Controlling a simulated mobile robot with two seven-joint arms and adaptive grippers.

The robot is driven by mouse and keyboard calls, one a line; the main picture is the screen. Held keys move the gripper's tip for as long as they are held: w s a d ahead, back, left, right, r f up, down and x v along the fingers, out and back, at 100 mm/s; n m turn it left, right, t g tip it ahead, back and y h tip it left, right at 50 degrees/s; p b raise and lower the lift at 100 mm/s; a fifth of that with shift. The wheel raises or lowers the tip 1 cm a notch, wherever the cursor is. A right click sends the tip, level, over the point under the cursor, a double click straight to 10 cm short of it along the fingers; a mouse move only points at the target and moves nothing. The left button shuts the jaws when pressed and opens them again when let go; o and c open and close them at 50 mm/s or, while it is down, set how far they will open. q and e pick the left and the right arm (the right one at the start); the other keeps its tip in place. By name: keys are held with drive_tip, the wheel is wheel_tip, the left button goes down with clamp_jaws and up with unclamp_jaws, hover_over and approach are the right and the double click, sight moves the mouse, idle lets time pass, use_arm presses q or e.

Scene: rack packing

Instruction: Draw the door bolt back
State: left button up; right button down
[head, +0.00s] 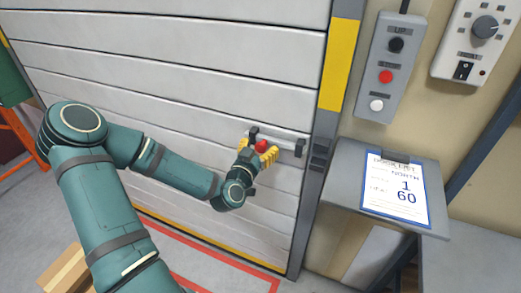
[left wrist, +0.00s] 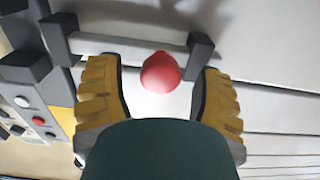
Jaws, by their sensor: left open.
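The door bolt is a pale horizontal bar (head: 284,139) with a red knob (head: 262,146), held in dark brackets on the white slatted door (head: 215,90). My left gripper (head: 257,154) is at the knob, with its yellow fingers open. In the left wrist view the red knob (left wrist: 161,72) sits between the two spread fingers, with a gap on each side. The bar (left wrist: 120,46) runs between two dark brackets beyond the fingertips. A dark latch housing (head: 319,155) is on the door frame, right of the bolt. My right gripper is not in view.
Right of the frame, a grey control box (head: 391,67) with several buttons hangs on the wall. Below it is a grey desk (head: 340,180) with a paper sheet (head: 396,189). A cardboard box (head: 65,272) stands at the lower left. Space before the door is clear.

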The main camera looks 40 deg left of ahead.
use_arm(q)
drive_tip(key=shift+w, duration=0.25)
clamp_jaws()
